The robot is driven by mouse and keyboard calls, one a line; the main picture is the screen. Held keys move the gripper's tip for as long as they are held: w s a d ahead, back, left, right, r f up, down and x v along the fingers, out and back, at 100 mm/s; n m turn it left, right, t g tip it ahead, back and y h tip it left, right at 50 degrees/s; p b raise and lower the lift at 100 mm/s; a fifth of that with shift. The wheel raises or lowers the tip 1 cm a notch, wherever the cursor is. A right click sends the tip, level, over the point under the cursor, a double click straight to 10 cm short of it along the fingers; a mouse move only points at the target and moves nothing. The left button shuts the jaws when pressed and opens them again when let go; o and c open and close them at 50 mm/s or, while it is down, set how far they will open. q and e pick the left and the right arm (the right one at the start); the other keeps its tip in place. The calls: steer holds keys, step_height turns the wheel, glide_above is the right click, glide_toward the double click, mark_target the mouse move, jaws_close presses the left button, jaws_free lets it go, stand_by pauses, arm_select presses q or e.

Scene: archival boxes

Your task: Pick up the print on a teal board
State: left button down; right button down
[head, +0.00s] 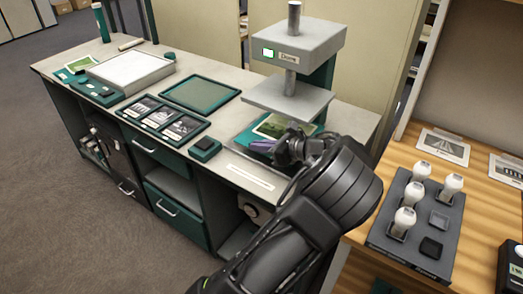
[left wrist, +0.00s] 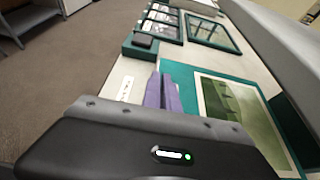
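The print (head: 272,125), a green landscape with a pale border, lies on a teal board (head: 245,138) under the raised plate of a grey press (head: 290,95). In the left wrist view the print (left wrist: 240,112) and the teal board (left wrist: 205,78) fill the right side. My left gripper (head: 262,146) is at the board's front edge. Its purple fingers (left wrist: 163,92) look close together and overlap that edge in the left wrist view. Whether the board's edge is between them is not clear. The arm hides the board's near right part. My right gripper is not in view.
A small teal block (head: 205,149), a tray of photos (head: 163,117) and an empty teal frame (head: 201,94) lie left of the press. A white label strip (head: 250,177) is on the counter front. At right, a wooden table holds a dark rack (head: 407,240) with white-topped stamps.

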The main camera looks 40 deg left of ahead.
arm_select(q)
steer(key=s, duration=1.7)
steer(key=shift+s+d, duration=0.15)
steer(key=shift+d, duration=0.05)
steer(key=shift+f, duration=0.1)
